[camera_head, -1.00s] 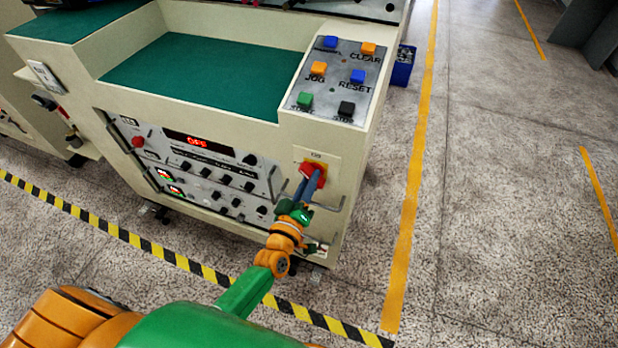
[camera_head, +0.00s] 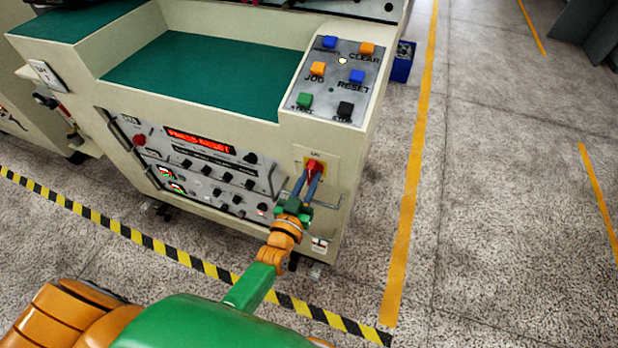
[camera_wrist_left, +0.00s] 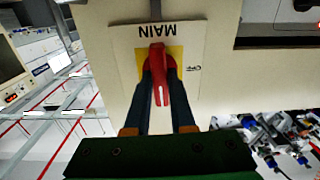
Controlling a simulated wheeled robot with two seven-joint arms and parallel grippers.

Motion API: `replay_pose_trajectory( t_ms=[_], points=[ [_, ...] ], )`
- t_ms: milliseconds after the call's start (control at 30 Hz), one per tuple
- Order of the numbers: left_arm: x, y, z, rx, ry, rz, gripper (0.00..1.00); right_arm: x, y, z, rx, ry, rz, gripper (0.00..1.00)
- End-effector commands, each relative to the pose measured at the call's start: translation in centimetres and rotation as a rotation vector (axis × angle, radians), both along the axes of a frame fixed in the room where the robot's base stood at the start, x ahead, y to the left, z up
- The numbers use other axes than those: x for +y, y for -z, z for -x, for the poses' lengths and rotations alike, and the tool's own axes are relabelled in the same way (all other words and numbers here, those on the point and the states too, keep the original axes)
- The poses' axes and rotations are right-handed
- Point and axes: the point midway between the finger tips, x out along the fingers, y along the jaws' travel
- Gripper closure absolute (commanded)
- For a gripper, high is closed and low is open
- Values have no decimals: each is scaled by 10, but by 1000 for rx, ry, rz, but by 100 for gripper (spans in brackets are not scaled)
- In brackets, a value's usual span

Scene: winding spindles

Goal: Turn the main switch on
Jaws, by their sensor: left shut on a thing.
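The main switch is a red rotary handle (camera_head: 315,166) on the front face of the cream machine cabinet, near its right corner. In the left wrist view the red handle (camera_wrist_left: 160,58) sits on a yellow square in a pale plate marked MAIN, in line with the fingers. My left gripper (camera_head: 311,175) is shut on the handle, with one dark finger on each side, as the left wrist view (camera_wrist_left: 159,88) also shows. The fingers hide part of the yellow square. The display (camera_head: 198,140) left of the switch glows red with text that looks like PRESS RESET. My right gripper is not in view.
A top panel (camera_head: 335,88) carries several coloured buttons and a small lit lamp (camera_head: 342,61). Black-yellow tape (camera_head: 150,243) crosses the floor in front. The floor to the right is open.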

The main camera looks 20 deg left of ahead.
Motion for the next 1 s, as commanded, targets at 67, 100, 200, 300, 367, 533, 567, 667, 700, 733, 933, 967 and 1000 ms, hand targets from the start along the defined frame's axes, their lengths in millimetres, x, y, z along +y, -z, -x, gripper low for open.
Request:
replay_pose_trajectory(
  t_ms=[67,100,200,300,367,533,567,667,700,733,933,967,1000],
  points=[
    [-1,1,0,3,1,-19,100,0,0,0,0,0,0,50],
    [0,1,0,3,1,-26,100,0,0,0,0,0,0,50],
    [0,1,1,4,1,-39,100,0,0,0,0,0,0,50],
    [0,2,1,3,1,-46,100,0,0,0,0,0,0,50],
    [0,2,1,3,1,-48,100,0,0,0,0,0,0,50],
    [0,2,1,3,1,-48,100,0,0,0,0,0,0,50],
    [0,2,1,3,1,-48,100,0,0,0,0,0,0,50],
    [0,2,1,3,1,-48,75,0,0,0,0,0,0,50],
    [0,2,1,3,1,-48,64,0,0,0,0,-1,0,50],
    [0,2,0,3,1,-48,56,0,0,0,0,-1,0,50],
    [0,1,0,1,0,-47,48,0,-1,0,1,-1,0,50],
    [0,1,0,0,0,-47,48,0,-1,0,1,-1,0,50],
    [0,1,0,0,0,-47,48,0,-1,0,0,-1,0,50]
  ],
)
